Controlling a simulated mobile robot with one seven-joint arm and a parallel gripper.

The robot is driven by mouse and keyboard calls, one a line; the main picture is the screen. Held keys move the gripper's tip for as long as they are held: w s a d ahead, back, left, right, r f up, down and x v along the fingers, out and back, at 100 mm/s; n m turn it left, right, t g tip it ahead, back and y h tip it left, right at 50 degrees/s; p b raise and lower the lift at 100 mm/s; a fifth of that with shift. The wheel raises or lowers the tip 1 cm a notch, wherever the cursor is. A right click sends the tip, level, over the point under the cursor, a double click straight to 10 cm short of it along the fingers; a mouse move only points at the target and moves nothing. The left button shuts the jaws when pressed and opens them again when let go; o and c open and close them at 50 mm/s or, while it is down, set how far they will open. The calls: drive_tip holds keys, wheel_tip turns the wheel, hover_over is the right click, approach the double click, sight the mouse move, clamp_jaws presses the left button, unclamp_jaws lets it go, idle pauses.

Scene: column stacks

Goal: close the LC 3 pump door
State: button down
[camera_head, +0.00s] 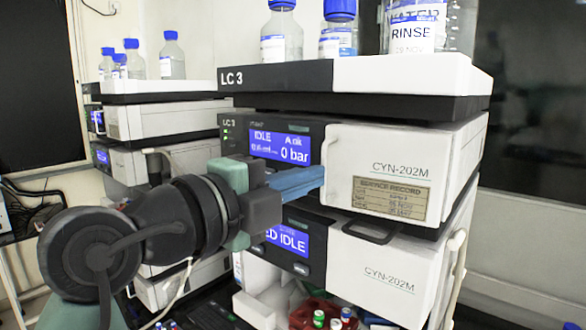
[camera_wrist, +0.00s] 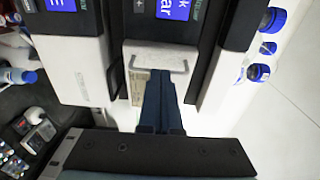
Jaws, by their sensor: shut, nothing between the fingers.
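The LC 3 pump door (camera_head: 385,148) is the white panel marked CYN-202M, right of the blue display reading 0 bar (camera_head: 280,147). It has a small brass-coloured service record plate (camera_head: 390,198). A pale bar handle shows on it in the wrist view (camera_wrist: 158,66). I cannot tell from these views how far the door stands off the module. My gripper (camera_head: 322,174) is shut and empty, its blue fingers reaching the door's left edge by the handle. In the wrist view the shut fingertips (camera_wrist: 160,74) lie just below the handle, over the door; contact is unclear.
A second white CYN-202M panel (camera_head: 375,275) with a dark handle sits below. Bottles (camera_head: 281,35) stand on the tray (camera_head: 275,77) above the pump. Another instrument stack (camera_head: 165,120) stands at left. Small vials (camera_head: 318,319) lie low in front. The floor at right is clear.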

drive_tip(key=shift+f, duration=0.1)
drive_tip(key=shift+w+d+f+b, duration=0.15)
drive_tip(key=shift+w+b, duration=0.45)
drive_tip(key=shift+b, duration=0.65)
drive_tip(key=shift+w+b, duration=0.55)
drive_tip(key=shift+w, duration=0.05)
drive_tip(key=shift+w+r, duration=0.1)
drive_tip(key=shift+r, duration=0.25)
